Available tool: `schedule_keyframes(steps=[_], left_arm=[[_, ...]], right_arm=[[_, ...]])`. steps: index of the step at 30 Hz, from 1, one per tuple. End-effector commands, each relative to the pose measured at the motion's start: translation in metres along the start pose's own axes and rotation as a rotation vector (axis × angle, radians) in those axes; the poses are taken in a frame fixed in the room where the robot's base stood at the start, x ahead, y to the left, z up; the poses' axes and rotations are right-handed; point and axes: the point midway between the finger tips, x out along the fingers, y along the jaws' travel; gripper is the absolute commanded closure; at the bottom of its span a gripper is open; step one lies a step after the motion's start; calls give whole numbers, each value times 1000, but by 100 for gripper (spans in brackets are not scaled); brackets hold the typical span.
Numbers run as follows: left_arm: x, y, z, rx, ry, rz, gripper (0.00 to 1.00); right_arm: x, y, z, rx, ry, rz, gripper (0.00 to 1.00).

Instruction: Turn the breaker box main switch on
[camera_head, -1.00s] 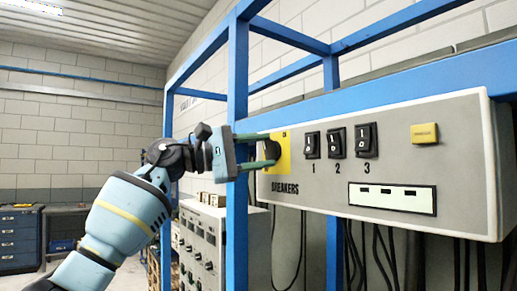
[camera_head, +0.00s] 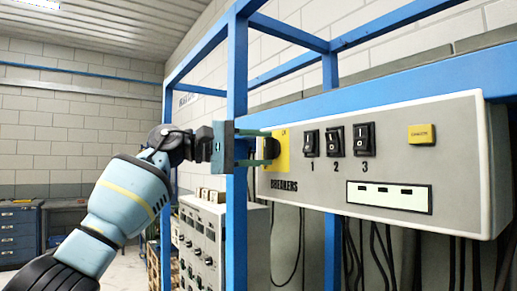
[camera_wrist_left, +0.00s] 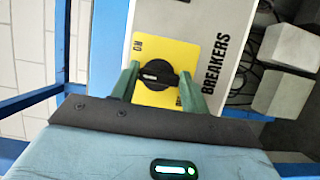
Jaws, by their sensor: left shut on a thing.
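The breaker box (camera_head: 395,112) is a grey panel labelled BREAKERS, on the blue frame. Its main switch is a black rotary knob (camera_head: 272,149) on a yellow plate (camera_head: 283,139) at the panel's left end. My left gripper (camera_head: 268,149) reaches in from the left and is shut on this knob. In the left wrist view the knob (camera_wrist_left: 157,78) sits between the two green fingers (camera_wrist_left: 157,86). The ON label shows on the plate above and left of the knob. The plate's other label is mostly hidden by a finger. My right gripper is out of view.
Three black rocker switches (camera_head: 337,141) numbered 1 to 3 and a small yellow label (camera_head: 422,133) are right of the knob. A blue upright post (camera_head: 236,80) stands close to my left gripper. Cables hang under the box, and a grey control cabinet (camera_head: 208,235) stands below left.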

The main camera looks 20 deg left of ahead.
Motion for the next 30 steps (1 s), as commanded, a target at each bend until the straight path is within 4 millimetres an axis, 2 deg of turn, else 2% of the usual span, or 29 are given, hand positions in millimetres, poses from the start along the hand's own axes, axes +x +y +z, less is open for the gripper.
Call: schedule_keyframes(steps=[3,4,9,17,20,30], left_arm=[[0,1,0,4,3,1,77],[0,1,0,4,3,1,52],[0,1,0,2,2,1,33],[-1,0,0,1,2,1,33],[-7,-1,-1,1,3,1,33],[-58,-2,-2,-1,5,0,33]], right_arm=[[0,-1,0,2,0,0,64],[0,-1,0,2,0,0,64],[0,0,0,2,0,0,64],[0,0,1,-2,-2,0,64],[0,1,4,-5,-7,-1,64],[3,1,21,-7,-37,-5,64]])
